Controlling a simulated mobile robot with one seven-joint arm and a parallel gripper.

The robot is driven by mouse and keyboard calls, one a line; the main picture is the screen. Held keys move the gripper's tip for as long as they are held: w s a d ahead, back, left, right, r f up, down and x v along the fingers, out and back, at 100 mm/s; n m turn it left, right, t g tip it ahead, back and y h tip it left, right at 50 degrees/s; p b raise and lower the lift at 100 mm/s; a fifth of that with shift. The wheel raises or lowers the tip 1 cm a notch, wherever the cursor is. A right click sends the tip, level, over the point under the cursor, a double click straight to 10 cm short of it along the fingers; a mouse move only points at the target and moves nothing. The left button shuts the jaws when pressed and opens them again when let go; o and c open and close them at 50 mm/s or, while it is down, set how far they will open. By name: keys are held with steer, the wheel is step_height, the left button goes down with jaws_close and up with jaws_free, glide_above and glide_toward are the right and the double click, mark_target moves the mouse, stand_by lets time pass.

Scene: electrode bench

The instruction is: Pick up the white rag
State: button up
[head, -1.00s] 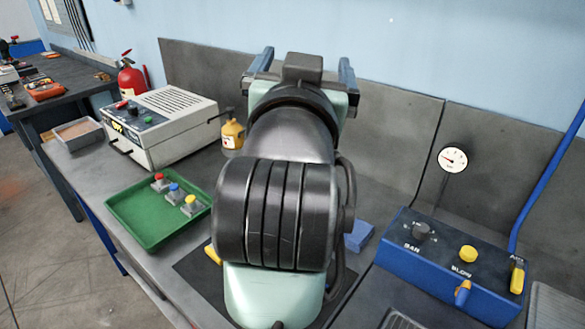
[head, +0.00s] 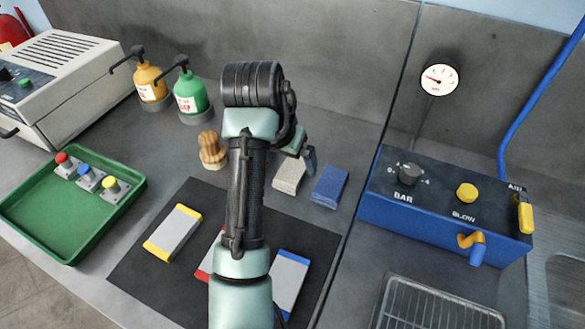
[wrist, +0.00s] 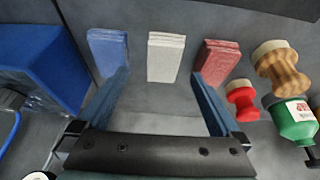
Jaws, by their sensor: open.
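The white rag (head: 289,174) is a folded off-white cloth lying on the bench, partly behind my arm in the head view. It shows whole in the wrist view (wrist: 166,58), between a folded blue rag (wrist: 108,52) and a folded red rag (wrist: 216,62). The blue rag also shows in the head view (head: 330,186); the red one is hidden there. My gripper (wrist: 160,78) is open and empty. Its fingers point toward the rags, with the white rag between the fingertips in the picture but apart from them. In the head view only part of the gripper (head: 309,158) shows.
A blue control box (head: 445,215) stands right of the rags. A wooden brush (head: 212,150) and green and yellow bottles (head: 191,93) stand to the left. A dark mat (head: 190,275) with coloured-edge plates lies in front. A green tray (head: 70,245) holds several buttons.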

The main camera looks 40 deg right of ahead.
mark_target(292, 169)
steer(key=x, duration=0.5)
steer(key=shift+w+d+f, duration=0.15)
steer(key=shift+w+f, duration=0.15)
steer(key=shift+w, duration=0.1)
steer(key=c, duration=1.4)
